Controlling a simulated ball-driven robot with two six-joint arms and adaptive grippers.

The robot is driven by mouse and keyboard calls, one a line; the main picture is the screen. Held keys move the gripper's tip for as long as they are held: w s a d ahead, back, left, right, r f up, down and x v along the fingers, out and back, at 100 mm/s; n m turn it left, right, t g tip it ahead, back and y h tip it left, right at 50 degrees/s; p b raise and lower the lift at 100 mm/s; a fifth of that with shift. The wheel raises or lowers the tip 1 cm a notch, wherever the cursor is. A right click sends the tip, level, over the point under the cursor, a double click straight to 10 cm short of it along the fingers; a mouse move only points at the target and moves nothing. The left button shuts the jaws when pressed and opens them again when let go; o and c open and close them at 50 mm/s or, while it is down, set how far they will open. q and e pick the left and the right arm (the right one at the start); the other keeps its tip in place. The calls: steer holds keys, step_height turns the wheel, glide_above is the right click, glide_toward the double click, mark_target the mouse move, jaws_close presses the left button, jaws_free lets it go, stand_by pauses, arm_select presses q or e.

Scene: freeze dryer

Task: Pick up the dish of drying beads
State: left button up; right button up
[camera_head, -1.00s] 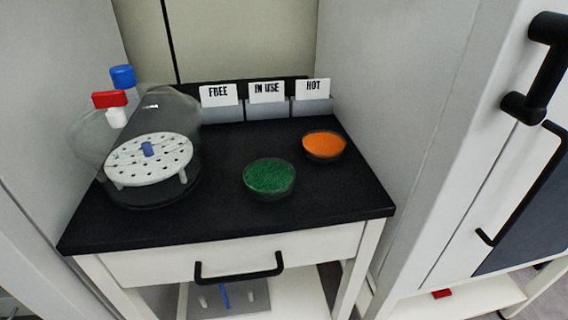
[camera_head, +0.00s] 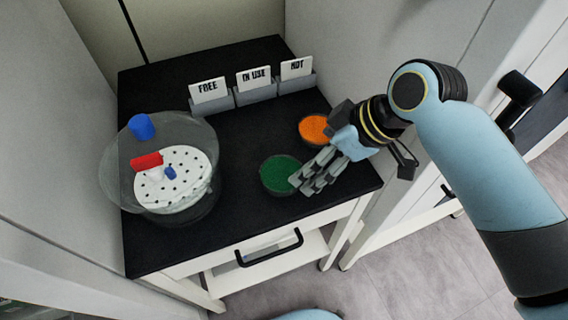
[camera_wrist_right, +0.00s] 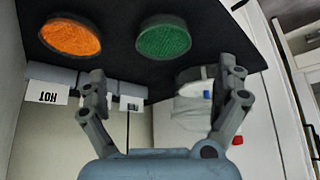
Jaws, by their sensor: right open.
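A dish of green beads (camera_head: 279,174) stands on the black bench top, near its front edge. A dish of orange beads (camera_head: 314,129) stands behind it and to the right. My right gripper (camera_head: 300,184) is open, its fingertips over or beside the right side of the green dish in the head view; I cannot tell if they touch it. In the right wrist view, the green dish (camera_wrist_right: 164,41) lies beyond the open fingers (camera_wrist_right: 167,84) and the orange dish (camera_wrist_right: 70,38) lies to the left. Nothing is between the fingers. My left gripper is not in view.
A clear glass vessel (camera_head: 117,180) with a white perforated plate (camera_head: 182,188) stands at the left of the bench. Card holders labelled FREE, IN USE and HOT (camera_head: 296,68) stand behind the dishes. A drawer handle (camera_head: 268,249) sticks out in front.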

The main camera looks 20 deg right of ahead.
mark_target(282, 172)
steer(key=shift+n, duration=0.3)
steer(key=x, duration=0.5)
steer(key=shift+w+a+r, duration=0.2)
steer(key=shift+w+a, duration=0.25)
steer(key=shift+a, duration=0.05)
steer(key=x, duration=0.5)
steer(key=shift+s+f, duration=0.25)
steer(key=c, duration=1.1)
